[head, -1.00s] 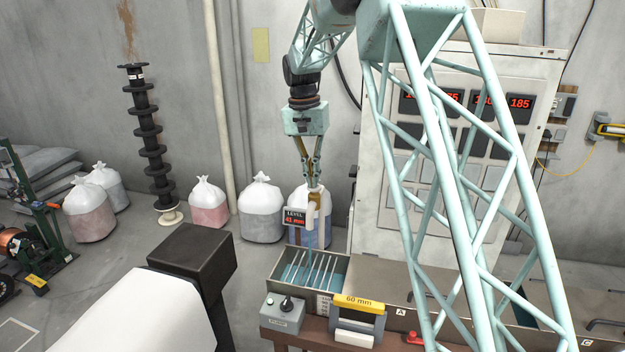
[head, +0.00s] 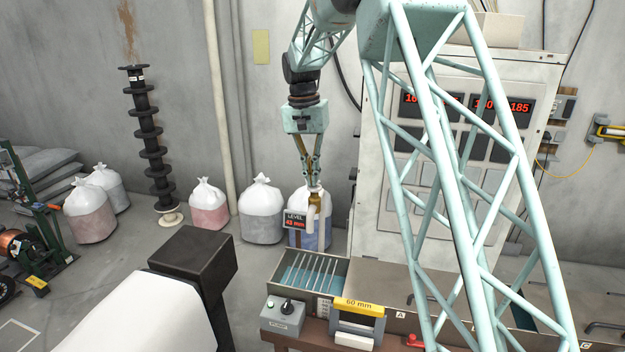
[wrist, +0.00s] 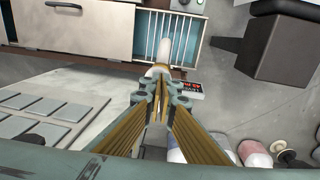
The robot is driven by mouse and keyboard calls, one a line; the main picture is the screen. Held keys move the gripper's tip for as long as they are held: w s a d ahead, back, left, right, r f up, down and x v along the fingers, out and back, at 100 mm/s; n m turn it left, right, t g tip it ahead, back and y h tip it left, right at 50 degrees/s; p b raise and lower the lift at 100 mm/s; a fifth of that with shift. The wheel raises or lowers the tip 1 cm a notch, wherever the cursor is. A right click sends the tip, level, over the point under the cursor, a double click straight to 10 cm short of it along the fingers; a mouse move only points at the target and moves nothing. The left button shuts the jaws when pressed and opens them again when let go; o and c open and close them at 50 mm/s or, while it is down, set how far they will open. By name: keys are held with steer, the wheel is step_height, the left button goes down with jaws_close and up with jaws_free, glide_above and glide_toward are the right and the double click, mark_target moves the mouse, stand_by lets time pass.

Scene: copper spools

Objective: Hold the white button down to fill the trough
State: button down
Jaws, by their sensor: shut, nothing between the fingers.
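My gripper (head: 315,183) is shut and empty, pointing down over the brass tap body (head: 315,198) behind the trough. Its fingertips look to be at the top of the tap and cover the white button, so contact is hard to tell. In the wrist view the gripper (wrist: 160,90) also hides the button. A white spout (head: 311,216) hangs from the tap over the trough (head: 298,299). The trough holds blue water under several pale bars. The black level display (head: 295,221) beside the spout appears to read 43 mm. I see no clear stream below the spout.
A yellow 60 mm label (head: 358,305) sits on a frame at the trough's front. A grey switch box (head: 283,315) stands left of it, a red knob (head: 413,340) right. A tall panel cabinet (head: 377,215) is to the right. White sacks line the wall.

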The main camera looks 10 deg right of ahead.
step_height(320, 180, up, 2)
steer(key=shift+p, duration=0.45)
step_height(320, 180, up, 10)
steer(key=a+b, duration=0.1)
stand_by(0.5)
